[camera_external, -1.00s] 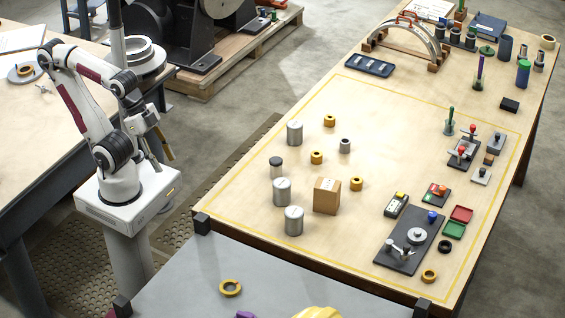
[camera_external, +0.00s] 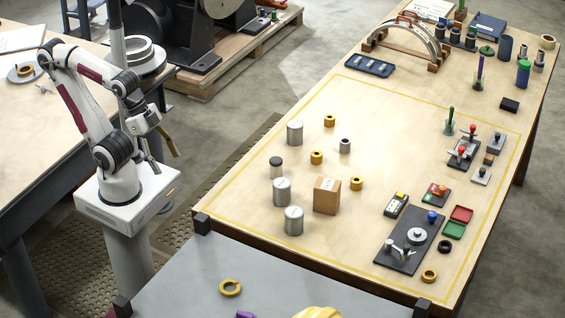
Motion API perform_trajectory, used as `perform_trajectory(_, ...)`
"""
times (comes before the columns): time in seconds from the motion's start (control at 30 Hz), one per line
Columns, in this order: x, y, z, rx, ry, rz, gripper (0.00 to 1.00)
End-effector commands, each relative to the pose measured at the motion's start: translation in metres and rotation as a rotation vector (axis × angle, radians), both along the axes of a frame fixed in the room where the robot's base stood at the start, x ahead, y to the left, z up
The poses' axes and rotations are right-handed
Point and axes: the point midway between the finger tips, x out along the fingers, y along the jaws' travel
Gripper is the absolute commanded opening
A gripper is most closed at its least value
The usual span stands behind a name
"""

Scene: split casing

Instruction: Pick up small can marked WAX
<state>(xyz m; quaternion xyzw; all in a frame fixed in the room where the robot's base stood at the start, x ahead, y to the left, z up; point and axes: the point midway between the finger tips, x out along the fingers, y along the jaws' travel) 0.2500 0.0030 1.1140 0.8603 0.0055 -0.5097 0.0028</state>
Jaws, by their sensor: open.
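Several small cans stand upright on the wooden table. One silver can (camera_external: 294,133) is at the back left of the group. Another silver can (camera_external: 282,192) and a third silver can (camera_external: 293,221) stand toward the front left. A smaller can with a dark top (camera_external: 276,168) stands between them. The lettering on the cans is too small to read, so I cannot tell which is marked WAX. My gripper (camera_external: 166,152) is open and empty, off the table's left side, well apart from all the cans.
A cardboard box (camera_external: 327,196) stands right beside the front cans. Brass rings (camera_external: 317,157) and a small grey cylinder (camera_external: 345,146) stand nearby. A dark plate with fittings (camera_external: 409,243) lies front right.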

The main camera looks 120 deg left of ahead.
Motion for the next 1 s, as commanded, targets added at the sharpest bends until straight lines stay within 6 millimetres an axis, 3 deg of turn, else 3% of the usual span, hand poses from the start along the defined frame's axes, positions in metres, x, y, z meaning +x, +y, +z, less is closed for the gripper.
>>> perform_trajectory(0.37, 0.061, 0.038, -0.005, 0.013, -0.078, 0.119, 0.60)
perform_trajectory(0.7, 0.121, 0.099, -0.017, 0.040, -0.180, 0.255, 0.60)
perform_trajectory(1.0, 0.159, 0.163, -0.032, 0.073, -0.268, 0.371, 0.60)
